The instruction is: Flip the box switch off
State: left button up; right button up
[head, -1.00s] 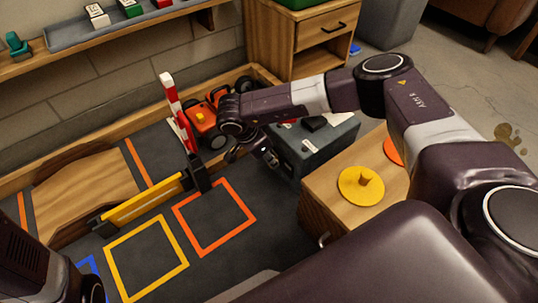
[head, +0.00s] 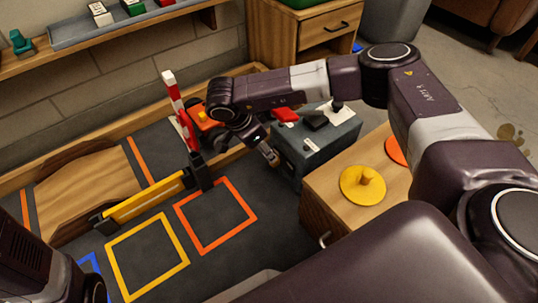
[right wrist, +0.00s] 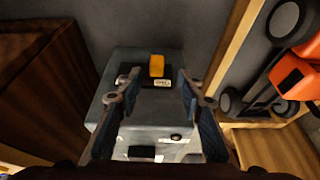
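The blue-grey box (head: 330,143) stands next to the wooden cabinet, with a red part and black parts on its top. In the right wrist view the box (right wrist: 120,70) fills the middle. An orange-yellow switch (right wrist: 157,66) on a black base, with a small white label, sits at its far side there. My right gripper (head: 270,156) is beside the box's left side in the head view. In the right wrist view its fingers (right wrist: 158,84) are spread apart, with the switch showing between and beyond their tips. Contact cannot be told. My left gripper is out of view.
An orange toy car (head: 207,122) is left of my right gripper, partly hidden by my arm. A red-and-white barrier post (head: 180,108) stands close by. The wooden cabinet (head: 325,195) carries a yellow knobbed disc (head: 362,185). Dark floor with coloured squares lies in front.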

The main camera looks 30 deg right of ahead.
jog(key=v, duration=0.7)
jog(key=shift+f, duration=0.1)
